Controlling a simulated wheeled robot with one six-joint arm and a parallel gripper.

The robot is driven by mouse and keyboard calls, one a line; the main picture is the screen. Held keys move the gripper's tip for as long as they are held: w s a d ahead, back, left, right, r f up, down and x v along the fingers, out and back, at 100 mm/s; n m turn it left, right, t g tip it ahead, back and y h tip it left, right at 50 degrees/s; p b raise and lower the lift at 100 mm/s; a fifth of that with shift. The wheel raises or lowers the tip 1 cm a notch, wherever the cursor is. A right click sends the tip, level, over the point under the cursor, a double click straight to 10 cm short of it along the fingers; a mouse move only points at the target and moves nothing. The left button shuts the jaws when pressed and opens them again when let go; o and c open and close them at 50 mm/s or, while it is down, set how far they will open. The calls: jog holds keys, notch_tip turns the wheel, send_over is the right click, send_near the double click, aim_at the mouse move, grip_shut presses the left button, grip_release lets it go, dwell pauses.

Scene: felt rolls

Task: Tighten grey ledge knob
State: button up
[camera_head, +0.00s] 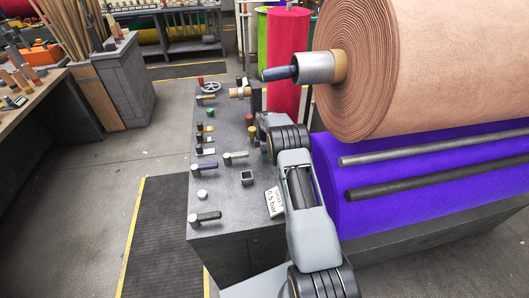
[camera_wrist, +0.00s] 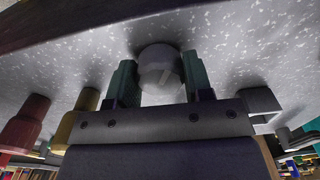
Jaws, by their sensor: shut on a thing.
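The grey ledge knob (camera_wrist: 160,66) is round and sits on the speckled grey surface at the top middle of the wrist view. My gripper (camera_wrist: 160,82) is shut on it, with one teal finger at its left side and one at its right. In the head view my arm covers the knob, and only a little of my gripper shows beside the yellow knob.
A red knob (camera_wrist: 28,124) and a yellow knob (camera_wrist: 80,112) stand left of my gripper, and a grey square fitting (camera_wrist: 262,105) stands right. The console top (camera_head: 222,190) carries several levers and buttons. A large tan felt roll (camera_head: 410,60) overhangs a purple roll (camera_head: 390,212) at right.

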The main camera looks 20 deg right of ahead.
jog(key=shift+f+m+b, duration=0.25)
jog(key=shift+m+b, duration=0.45)
jog(key=shift+m, duration=0.5)
jog(key=m, duration=0.2)
jog(key=m+b, duration=0.1)
jog(key=m, duration=0.2)
jog(key=shift+r+m, duration=0.2)
jog(key=shift+m, duration=0.1)
jog(key=m+b, duration=0.1)
jog(key=m, duration=0.2)
jog(key=shift+f+b, duration=0.15)
jog(key=shift+b, duration=0.15)
jog(key=m, duration=0.5)
jog(key=shift+s+b, duration=0.1)
jog(key=shift+b, duration=0.25)
jog(key=o, duration=0.9)
jog(key=shift+o, duration=0.2)
jog(key=shift+r, duration=0.25)
